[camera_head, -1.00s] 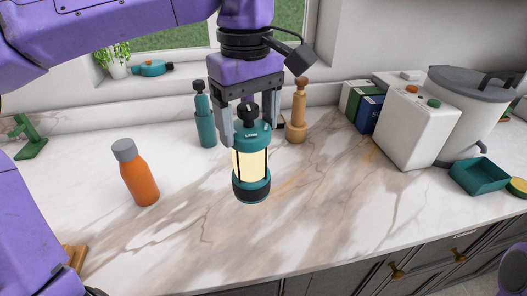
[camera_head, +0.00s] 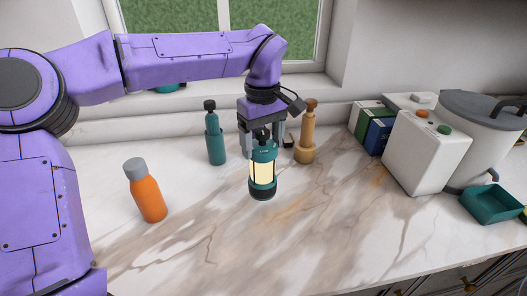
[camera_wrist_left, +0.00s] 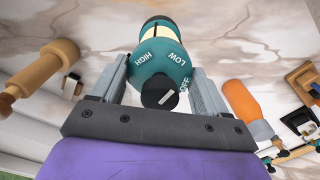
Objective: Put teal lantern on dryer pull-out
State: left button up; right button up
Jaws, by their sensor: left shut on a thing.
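The teal lantern (camera_head: 262,172) has a glowing cream middle and a dark base, and is upright over the middle of the counter. My left gripper (camera_head: 262,140) is shut on its top from above. I cannot tell whether its base touches the counter. In the left wrist view the teal cap (camera_wrist_left: 158,62) with HIGH and LOW marks sits between the fingers (camera_wrist_left: 160,90). No part is clearly recognisable as the dryer pull-out; a white box (camera_head: 425,152) with orange and green knobs stands at the right. My right gripper is not in view.
A teal open tray (camera_head: 490,205) lies at the right, by a grey-lidded bin (camera_head: 485,135). An orange bottle (camera_head: 146,192), a teal bottle (camera_head: 215,140) and a tan bottle (camera_head: 306,135) stand around the lantern. The front middle counter (camera_head: 330,235) is clear.

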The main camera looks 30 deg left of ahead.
aim_at(262, 181)
pick_arm(q)
jog(key=shift+w+a+f, duration=0.35)
jog(key=shift+w+f, duration=0.25)
jog(key=shift+f, duration=0.15)
jog(key=shift+w+a+f, duration=0.1)
jog(key=shift+w+f, duration=0.1)
jog(key=shift+f, duration=0.8)
jog(key=shift+w+a+f, duration=0.1)
jog(key=shift+w+f, duration=0.05)
jog(key=shift+f, duration=1)
jog(key=o, duration=1.7)
